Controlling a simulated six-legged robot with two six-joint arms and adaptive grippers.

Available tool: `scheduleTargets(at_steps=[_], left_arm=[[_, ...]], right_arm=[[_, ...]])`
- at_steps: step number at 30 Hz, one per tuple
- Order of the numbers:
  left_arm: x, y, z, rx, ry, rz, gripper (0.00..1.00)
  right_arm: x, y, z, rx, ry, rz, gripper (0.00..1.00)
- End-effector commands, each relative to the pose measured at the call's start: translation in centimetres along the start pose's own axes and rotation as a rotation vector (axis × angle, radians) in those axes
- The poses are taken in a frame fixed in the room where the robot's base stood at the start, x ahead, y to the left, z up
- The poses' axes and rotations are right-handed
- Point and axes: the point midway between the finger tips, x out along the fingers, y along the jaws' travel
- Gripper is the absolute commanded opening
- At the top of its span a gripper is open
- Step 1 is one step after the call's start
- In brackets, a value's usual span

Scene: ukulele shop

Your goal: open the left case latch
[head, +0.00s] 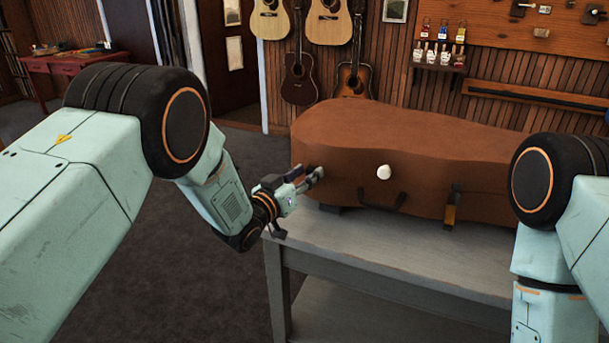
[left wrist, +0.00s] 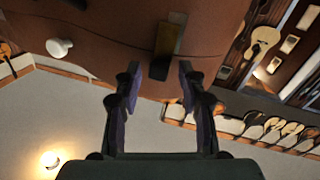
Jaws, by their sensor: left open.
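The brown guitar case (head: 420,135) lies closed on a grey bench. My left gripper (head: 316,177) is at the left part of the case's front side, with its fingers pointing at it. In the head view the gripper mostly hides the left latch. In the left wrist view the left latch (left wrist: 168,40) shows as a brassy plate with a dark lower part. It lies just beyond the open, empty fingers of the left gripper (left wrist: 158,80), roughly between their tips. I cannot tell whether they touch it. My right gripper is out of view.
The right latch (head: 450,206) is on the case front, right of the dark handle (head: 384,201) and a white knob (head: 384,172). The grey bench (head: 390,250) has clear room along its front. Guitars (head: 299,78) hang on the wall behind.

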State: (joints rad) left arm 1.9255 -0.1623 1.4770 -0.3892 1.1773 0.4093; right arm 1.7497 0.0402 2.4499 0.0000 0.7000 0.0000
Motion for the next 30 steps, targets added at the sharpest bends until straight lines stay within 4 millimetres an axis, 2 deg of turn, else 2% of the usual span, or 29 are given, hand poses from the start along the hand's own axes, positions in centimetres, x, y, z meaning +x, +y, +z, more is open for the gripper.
scheduleTargets(at_steps=[11,25,30], left_arm=[[0.38,-0.28,-0.03,-0.001,-0.001,-0.001,0.41],[0.37,-0.21,-0.01,0.001,-0.002,0.002,0.01],[0.39,-0.12,0.01,0.002,-0.001,0.004,0.00]], right_arm=[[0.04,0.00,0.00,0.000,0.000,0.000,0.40],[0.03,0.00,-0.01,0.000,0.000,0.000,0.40],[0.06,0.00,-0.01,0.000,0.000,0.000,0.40]])
